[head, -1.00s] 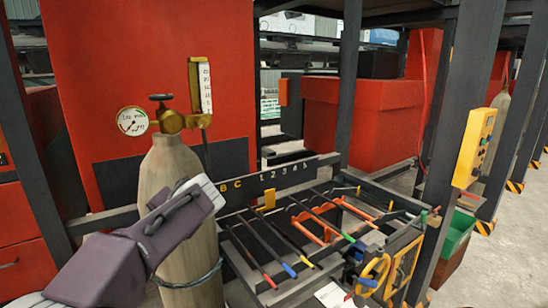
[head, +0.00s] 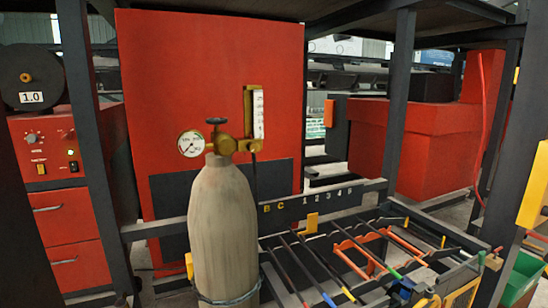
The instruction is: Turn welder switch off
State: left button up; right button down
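The welder (head: 55,215) is a red cabinet at the left edge of the head view, partly behind a dark upright post. Its front panel carries knobs (head: 31,137), a small yellow switch-like part (head: 41,169) at the lower left, and another (head: 73,166) at the right with a small light above it. The labels and the switch position are too small to read. A black wire spool (head: 30,77) marked 1.0 sits at its top. Neither gripper is in view.
A grey gas cylinder (head: 222,225) with a gauge (head: 191,143) and flowmeter stands in front of a red panel (head: 225,65). A dark post (head: 88,150) stands beside the welder. A rack (head: 330,240) of coloured rods lies right of the cylinder.

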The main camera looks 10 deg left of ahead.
aim_at(66, 135)
jog(key=u, duration=1.9)
jog(key=j+z, duration=0.15)
jog(key=j, duration=1.05)
jog(key=i+j, duration=0.15)
jog(key=j, duration=0.2)
jog(key=i+j+z, duration=0.1)
jog(key=j, duration=0.3)
jog(key=i+j, duration=0.15)
jog(key=j, duration=0.2)
jog(key=i+j+z, duration=0.1)
jog(key=j, duration=0.3)
jog(key=i+j, duration=0.1)
jog(key=j, duration=0.25)
jog(key=i+z, duration=0.1)
jog(key=i, duration=0.35)
jog(key=i+j+z, duration=0.15)
jog(key=i, duration=0.35)
jog(key=i+j+z, duration=0.1)
jog(key=i, duration=0.35)
jog(key=j, duration=0.1)
